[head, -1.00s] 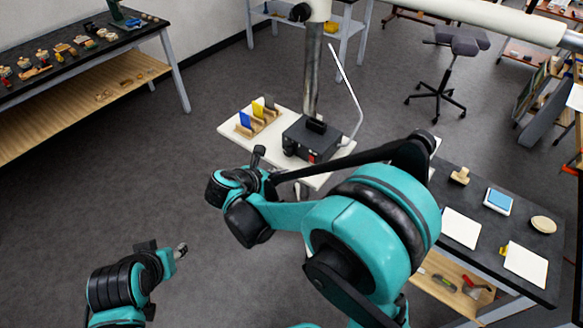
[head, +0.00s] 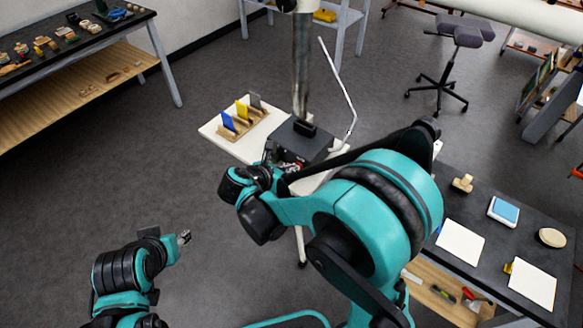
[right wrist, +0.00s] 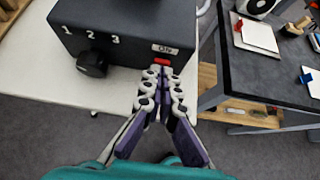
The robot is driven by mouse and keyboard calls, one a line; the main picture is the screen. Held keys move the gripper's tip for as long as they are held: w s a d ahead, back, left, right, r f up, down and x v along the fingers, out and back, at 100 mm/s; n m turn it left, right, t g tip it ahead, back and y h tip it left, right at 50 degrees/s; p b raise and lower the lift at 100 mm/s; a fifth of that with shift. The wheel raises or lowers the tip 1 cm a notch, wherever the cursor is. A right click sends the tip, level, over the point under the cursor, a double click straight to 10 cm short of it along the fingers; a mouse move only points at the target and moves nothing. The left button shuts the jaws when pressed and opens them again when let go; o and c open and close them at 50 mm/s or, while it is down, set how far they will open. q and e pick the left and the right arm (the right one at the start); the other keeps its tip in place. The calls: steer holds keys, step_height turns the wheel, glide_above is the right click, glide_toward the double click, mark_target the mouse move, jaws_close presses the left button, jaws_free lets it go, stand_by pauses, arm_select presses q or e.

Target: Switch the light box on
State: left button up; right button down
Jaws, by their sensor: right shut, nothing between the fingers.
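The light box, a dark box (head: 302,141), stands on a small white table. In the right wrist view its front face (right wrist: 122,40) carries the numbers 1, 2, 3, a black knob (right wrist: 91,64) and a red switch (right wrist: 162,62) under a small white label. My right gripper (right wrist: 161,74) is shut and empty, its fingertips just in front of and below the red switch. I cannot tell whether they touch it. In the head view my right arm hides part of the box front. My left gripper (head: 185,237) is away from the table at lower left; its fingers are too small to judge.
The white table (head: 222,146) also holds a wooden rack (head: 243,122) with blue, yellow and dark plates. A thin white rod rises behind the box, beside a metal post (head: 301,70). A dark bench (head: 490,215) with sheets and blocks stands at right.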

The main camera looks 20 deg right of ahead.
steer(key=shift+w+d+r+g+y+p, duration=0.3)
steer(key=shift+d+r+p, duration=0.1)
steer(key=shift+p, duration=0.4)
steer(key=shift+f, duration=0.3)
steer(key=shift+a+r, duration=0.1)
steer(key=shift+r+p, duration=0.45)
steer(key=shift+r, duration=0.3)
